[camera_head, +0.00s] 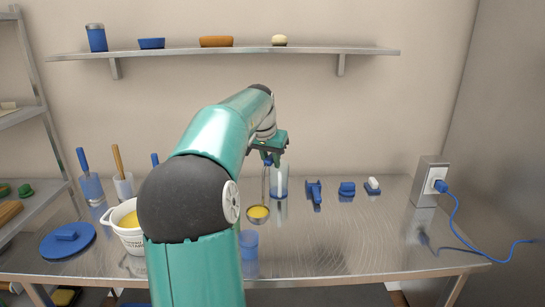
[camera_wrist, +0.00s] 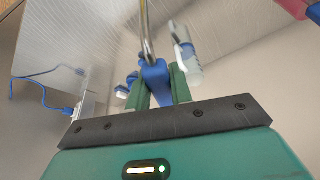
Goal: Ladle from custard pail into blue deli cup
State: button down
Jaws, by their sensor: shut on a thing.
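My gripper (camera_head: 268,148) is shut on the blue handle of a ladle; its bowl (camera_head: 258,212) hangs below and holds yellow custard. The wrist view shows my gripper (camera_wrist: 160,90) closed on the blue ladle handle (camera_wrist: 154,74), with the metal shaft running up out of the picture. The blue deli cup (camera_head: 249,240) stands on the steel table, just below and slightly left of the ladle bowl. The white custard pail (camera_head: 128,238) stands at the left with yellow custard (camera_head: 125,214) in it. My arm covers the pail's right side and part of the table.
A clear bottle (camera_head: 280,183) stands behind the ladle. Blue items (camera_head: 314,192) sit to its right. A blue lid (camera_head: 67,241) lies left of the pail, before upright tools in holders (camera_head: 90,188). An outlet box (camera_head: 430,183) with a blue cord is at right. The front right table is clear.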

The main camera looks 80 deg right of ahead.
jog(key=shift+s+a+f, duration=0.1)
jog(key=shift+s+f, duration=0.05)
jog(key=shift+f, duration=0.25)
jog(key=w+a+f+n+g+h, duration=0.1)
jog(key=w+a+f+g+h, duration=0.1)
jog(key=w, duration=0.4)
jog(key=w+a+f+n+g+h, duration=0.1)
jog(key=w+a+f+g+h, duration=0.1)
jog(key=w+a+g+h, duration=0.2)
jog(key=w+a+f+n+g+h, duration=0.2)
jog(key=w+a+g+h, duration=0.1)
jog(key=w+g, duration=0.5)
jog(key=shift+w+f+h, duration=0.3)
jog(key=shift+w+h, duration=0.3)
jog(key=shift+w, duration=0.05)
dwell(0.7)
